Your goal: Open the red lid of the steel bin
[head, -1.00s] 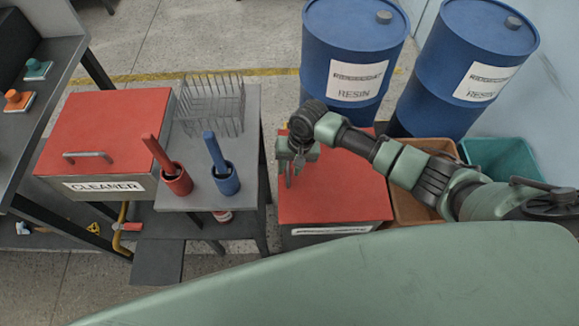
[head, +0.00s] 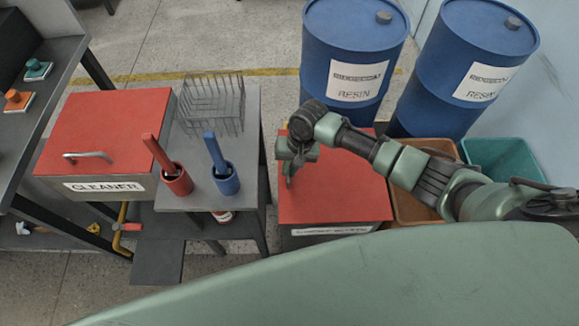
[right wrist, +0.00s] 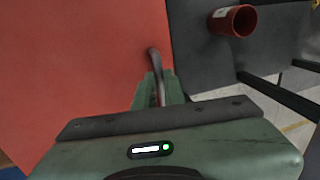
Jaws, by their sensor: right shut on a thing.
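The red lid (head: 345,195) lies flat and closed on the steel bin (head: 300,238), whose front carries a white label too small to read surely. My right gripper (head: 288,174) is over the lid's left edge. In the right wrist view, the red lid (right wrist: 75,70) fills the left side, and the curved grey handle (right wrist: 154,60) runs down between the fingers of my right gripper (right wrist: 160,90). The gripper is shut on this handle, and the fingers hide its lower part. My left gripper is in neither view.
A workbench (head: 243,140) with a wire basket (head: 210,100), a red cup (head: 176,180) and a blue cup (head: 226,180) stands close left of the bin. Blue resin drums (head: 350,60) are behind. An orange-brown crate (head: 408,208) is right of the bin.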

